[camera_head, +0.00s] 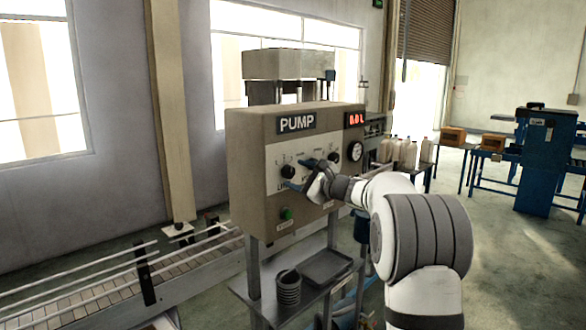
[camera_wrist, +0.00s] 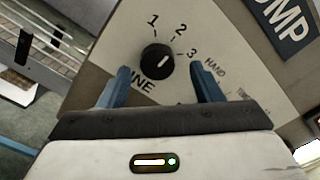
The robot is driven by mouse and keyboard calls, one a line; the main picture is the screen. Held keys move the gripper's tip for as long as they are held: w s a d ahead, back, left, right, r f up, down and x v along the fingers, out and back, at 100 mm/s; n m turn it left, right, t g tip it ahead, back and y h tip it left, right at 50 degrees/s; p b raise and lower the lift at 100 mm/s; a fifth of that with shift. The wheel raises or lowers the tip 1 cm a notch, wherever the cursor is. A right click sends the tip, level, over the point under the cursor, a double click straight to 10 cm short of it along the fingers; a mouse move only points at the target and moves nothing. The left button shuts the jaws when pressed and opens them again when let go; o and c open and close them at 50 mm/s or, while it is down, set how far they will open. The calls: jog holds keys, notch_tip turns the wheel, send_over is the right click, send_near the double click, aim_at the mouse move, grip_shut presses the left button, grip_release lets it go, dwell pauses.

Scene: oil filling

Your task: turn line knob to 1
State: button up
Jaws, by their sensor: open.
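The line knob (camera_wrist: 157,60) is a round black knob with a white pointer mark on the pump panel. Its dial reads 1, 2 and 3, with "LINE" below partly hidden by a finger. The mark points up and right, apparently toward 2. In the head view the knob (camera_head: 288,171) is at the panel's left. My gripper (camera_wrist: 160,82) is open, its two blue fingers pointing at the panel on either side of the knob's lower part, with nothing between them. In the head view my gripper (camera_head: 301,174) is close to the panel front.
The beige pump box (camera_head: 246,160) has a red display (camera_head: 355,119), a gauge (camera_head: 354,151) and a green button (camera_head: 286,213). A shelf below holds stacked dark cups (camera_head: 288,290) and a tray (camera_head: 326,266). A conveyor (camera_head: 100,296) runs at the left.

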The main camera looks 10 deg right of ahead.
jog(key=shift+x, duration=1.15)
jog(key=shift+s+a, duration=0.15)
jog(key=shift+a, duration=0.05)
